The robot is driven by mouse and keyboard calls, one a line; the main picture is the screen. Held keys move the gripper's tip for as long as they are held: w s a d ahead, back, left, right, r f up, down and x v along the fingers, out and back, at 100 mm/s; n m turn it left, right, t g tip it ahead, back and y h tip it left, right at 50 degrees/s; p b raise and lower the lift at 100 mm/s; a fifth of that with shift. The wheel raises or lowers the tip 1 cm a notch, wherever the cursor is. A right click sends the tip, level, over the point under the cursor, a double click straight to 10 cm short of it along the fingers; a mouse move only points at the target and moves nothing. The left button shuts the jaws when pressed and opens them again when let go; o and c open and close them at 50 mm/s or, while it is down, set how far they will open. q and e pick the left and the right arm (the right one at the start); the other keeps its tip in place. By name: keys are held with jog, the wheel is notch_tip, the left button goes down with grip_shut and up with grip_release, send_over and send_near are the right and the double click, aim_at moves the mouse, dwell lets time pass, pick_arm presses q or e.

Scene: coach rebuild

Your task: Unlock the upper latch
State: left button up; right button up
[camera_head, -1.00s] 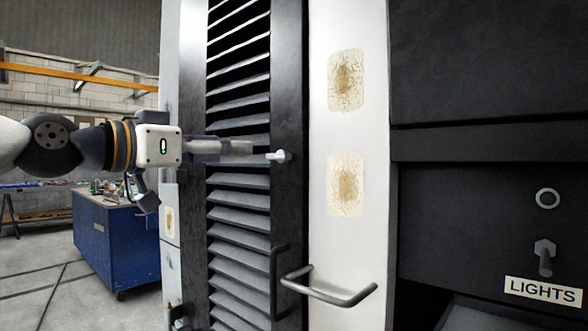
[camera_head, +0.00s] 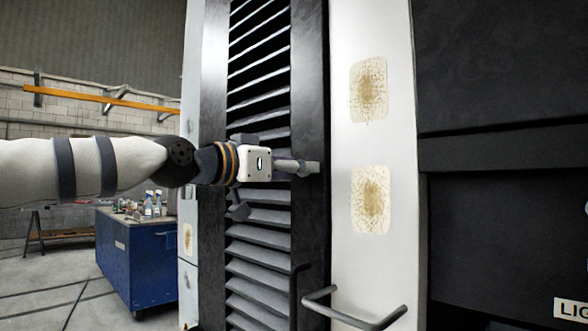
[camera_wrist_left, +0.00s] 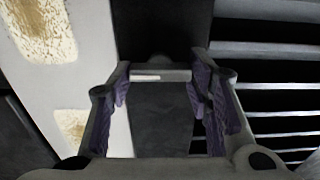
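The upper latch (camera_wrist_left: 160,76) shows in the left wrist view as a short grey bar with a pale edge on the black louvred door panel (camera_wrist_left: 160,120). It lies between the two purple-padded fingers of my left gripper (camera_wrist_left: 158,88), which stand apart on either side of it. In the head view my left gripper (camera_head: 296,166) reaches in from the left, its fingers pointing right at the dark door strip. The latch there is at the fingertips and hard to separate from them. I cannot tell whether the fingers touch it. My right gripper is in neither view.
A bent grey handle (camera_head: 350,312) juts out below right of my gripper. A white post (camera_head: 370,140) with worn patches stands right of the door. A blue workbench (camera_head: 140,255) stands at the back left, with open floor (camera_head: 60,290) before it.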

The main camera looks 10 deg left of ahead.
pick_arm(q)
jog(key=shift+c, duration=1)
jog(key=shift+m, duration=0.3)
jog(key=shift+d+f+m+p, duration=0.1)
jog(key=shift+m+p, duration=0.1)
jog(key=shift+m, duration=4.15)
jog(key=shift+f+m+p, duration=0.1)
jog(key=shift+m+p, duration=0.1)
jog(key=shift+m, duration=4.15)
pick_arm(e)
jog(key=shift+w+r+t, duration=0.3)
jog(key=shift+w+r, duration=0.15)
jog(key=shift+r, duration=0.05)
pick_arm(q)
jog(key=shift+c, duration=0.2)
